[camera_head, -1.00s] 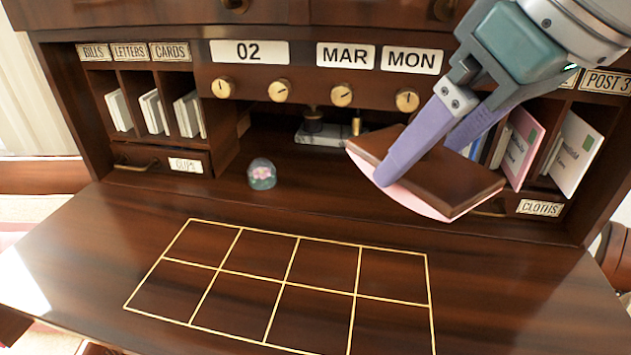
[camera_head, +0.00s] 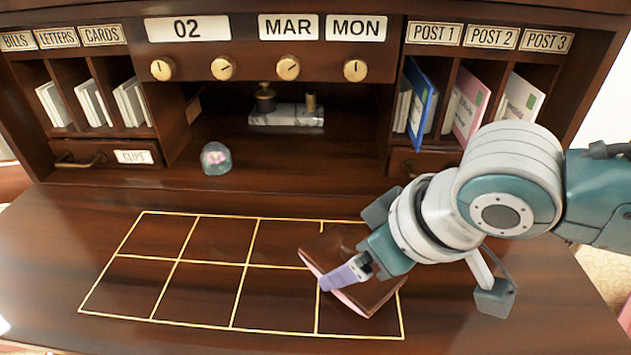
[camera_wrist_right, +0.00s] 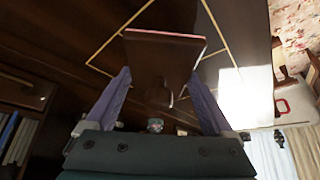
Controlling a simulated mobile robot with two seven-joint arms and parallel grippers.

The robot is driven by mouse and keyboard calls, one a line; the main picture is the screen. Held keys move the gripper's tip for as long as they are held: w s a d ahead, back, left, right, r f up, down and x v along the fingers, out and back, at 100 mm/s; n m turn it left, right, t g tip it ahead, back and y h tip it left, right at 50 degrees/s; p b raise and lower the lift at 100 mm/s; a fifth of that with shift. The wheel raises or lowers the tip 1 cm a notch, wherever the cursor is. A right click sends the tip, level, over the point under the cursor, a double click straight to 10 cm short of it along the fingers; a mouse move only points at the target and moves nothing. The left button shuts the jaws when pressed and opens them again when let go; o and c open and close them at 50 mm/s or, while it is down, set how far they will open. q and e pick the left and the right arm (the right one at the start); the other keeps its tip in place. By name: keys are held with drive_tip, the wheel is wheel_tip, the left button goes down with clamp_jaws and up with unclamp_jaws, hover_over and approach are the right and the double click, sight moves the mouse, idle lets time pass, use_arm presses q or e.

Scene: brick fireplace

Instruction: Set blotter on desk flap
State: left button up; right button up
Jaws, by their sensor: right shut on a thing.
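The blotter (camera_head: 378,292) is a brown wooden block with a curved pink underside. My right gripper (camera_head: 345,275) is shut on it, with a lavender finger across its near left side. In the head view the blotter is over the right end of the gold-lined grid on the desk flap (camera_head: 45,240), turned at an angle to the lines. I cannot tell whether it touches the flap. In the right wrist view the blotter (camera_wrist_right: 165,50) shows between and beyond the two lavender fingers. My left gripper is not in view.
A glass paperweight (camera_head: 216,158) stands behind the grid at left. An ink stand (camera_head: 287,117) sits in the middle recess. Pigeonholes with cards and envelopes line both sides, above a clips drawer (camera_head: 105,155) at left. The left and middle of the grid are bare.

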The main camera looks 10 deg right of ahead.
drive_tip(key=shift+f, duration=0.5)
drive_tip(key=shift+f, duration=0.1)
drive_tip(key=o, duration=1.2)
drive_tip(key=shift+o, duration=0.2)
